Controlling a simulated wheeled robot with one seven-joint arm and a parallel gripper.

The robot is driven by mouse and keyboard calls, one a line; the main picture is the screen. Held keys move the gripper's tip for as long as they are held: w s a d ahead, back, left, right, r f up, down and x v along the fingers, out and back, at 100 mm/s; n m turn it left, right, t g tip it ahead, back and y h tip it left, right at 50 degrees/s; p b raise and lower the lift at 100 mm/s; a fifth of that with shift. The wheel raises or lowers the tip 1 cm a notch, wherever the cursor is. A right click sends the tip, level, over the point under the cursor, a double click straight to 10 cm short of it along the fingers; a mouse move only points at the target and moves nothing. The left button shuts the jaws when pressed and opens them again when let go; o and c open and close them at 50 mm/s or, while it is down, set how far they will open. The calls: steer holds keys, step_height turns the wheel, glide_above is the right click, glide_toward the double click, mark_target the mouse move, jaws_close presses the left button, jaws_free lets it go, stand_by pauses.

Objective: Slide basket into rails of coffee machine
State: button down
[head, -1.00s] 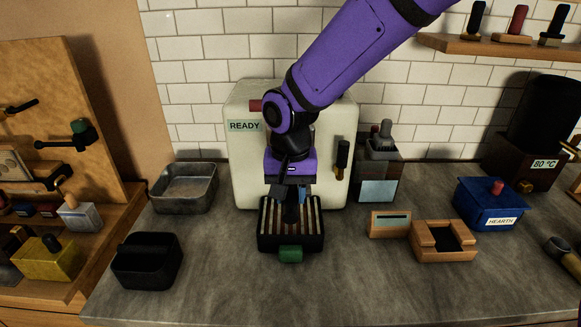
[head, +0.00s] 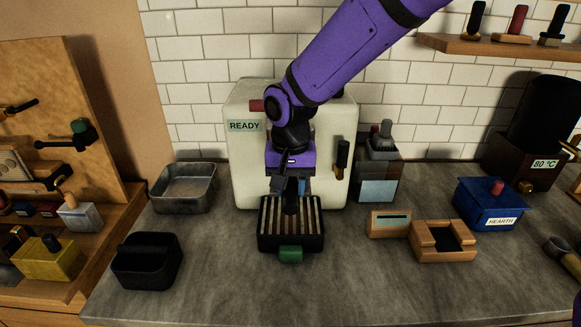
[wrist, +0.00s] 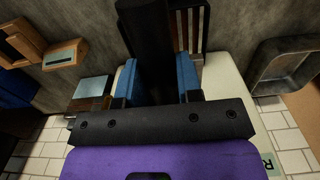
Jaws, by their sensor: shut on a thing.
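The coffee machine (head: 243,165) is a cream-white body with a "READY" label, standing against the tiled wall. My gripper (head: 290,187) is in front of its face, low and above the drip tray. In the wrist view, its two blue fingers (wrist: 158,78) are shut on a long black part (wrist: 148,35), which I take to be the basket's handle.
The slatted drip tray (head: 290,243) with a green front knob lies under my gripper. A black knock box (head: 147,268) and a grey metal pan (head: 184,188) are to the left. A grinder (head: 378,178), wooden blocks (head: 443,250) and a blue box (head: 487,205) are to the right. The front counter is clear.

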steer(key=shift+w, duration=0.4)
steer(key=c, duration=0.7)
jaws_free()
